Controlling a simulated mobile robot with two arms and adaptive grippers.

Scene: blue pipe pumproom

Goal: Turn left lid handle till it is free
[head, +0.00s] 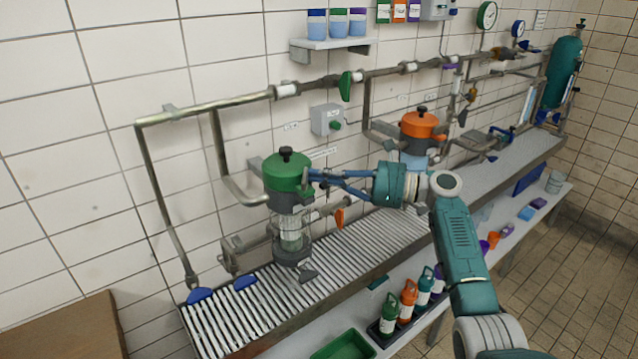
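The left housing has a green lid (288,172) with a black knob (286,154) on top. A clear cylinder (291,232) hangs below it. My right gripper (316,175) reaches in from the right, its blue fingers narrowing toward the tip at the right side of the green lid. Whether the fingers are closed on a lid handle there cannot be made out, and no separate handle shows. A second housing with an orange lid (422,125) stands further right, its lower part partly hidden by my arm. My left gripper is not in view.
Pipes run along the tiled wall, with a green valve handle (345,86) above and an orange lever (339,218) below. A slatted metal shelf (345,256) lies under the housings. Bottles (408,301) and a green tray (343,346) are lower down. A brown box (65,330) is at lower left.

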